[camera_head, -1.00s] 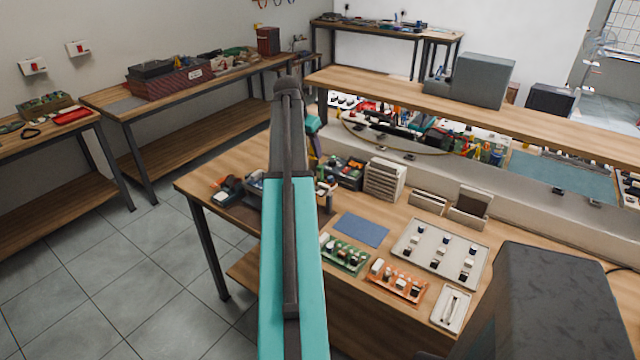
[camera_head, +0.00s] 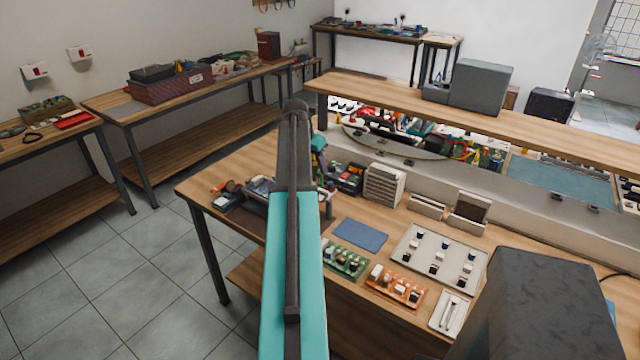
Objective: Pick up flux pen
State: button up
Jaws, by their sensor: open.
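I cannot pick out the flux pen for certain. A small white tray (camera_head: 441,325) at the front right of the bench holds slim pale items, too small to name. My gripper (camera_head: 326,203) is partly hidden behind my teal arm. It is open and hangs over the left part of the bench, near dark bins and well left of the white tray. Its fingertips are hard to make out, and nothing shows held in it.
A green board (camera_head: 345,262), an orange board (camera_head: 396,287), a blue mat (camera_head: 360,235) and a pale tray (camera_head: 418,229) with small parts lie on the bench. Grey drawers (camera_head: 383,185) stand behind. A raised shelf (camera_head: 420,98) runs along the back.

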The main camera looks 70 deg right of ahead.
aim_at(318, 173)
jog(key=shift+x, duration=1.6)
jog(key=shift+d+p, duration=0.1)
jog(key=shift+p, duration=0.25)
jog(key=shift+p+x, duration=0.95)
jog(key=shift+x, duration=1.6)
jog(key=shift+w, duration=0.15)
jog(key=c, duration=1)
